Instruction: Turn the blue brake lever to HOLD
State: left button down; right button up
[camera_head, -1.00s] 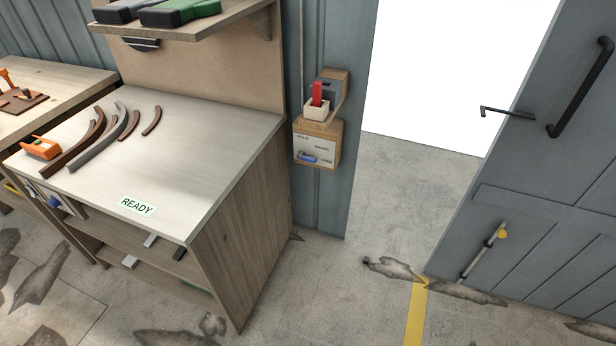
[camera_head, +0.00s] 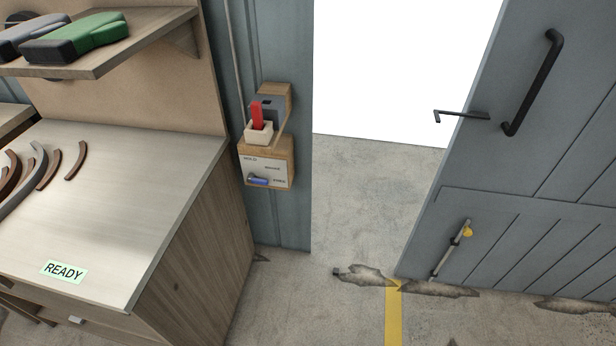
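The blue brake lever (camera_head: 258,181) is on the front of a small wooden box fixed to the grey wall post, right of the workbench. It lies roughly level, low on the box's white label plate (camera_head: 256,168). The plate has small lettering, with HOLD seemingly at the upper left and other words to the right, too small to read surely. Neither of my grippers is in view.
A workbench (camera_head: 150,190) with a READY label and curved pieces stands at left. A red handle (camera_head: 257,114) sits in a white holder above the lever. An open grey door (camera_head: 540,150) is at right. Bare floor (camera_head: 330,220) lies between.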

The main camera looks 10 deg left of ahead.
aim_at(252, 178)
jog(key=z, duration=0.1)
jog(key=i, duration=1.15)
jog(key=u, duration=0.75)
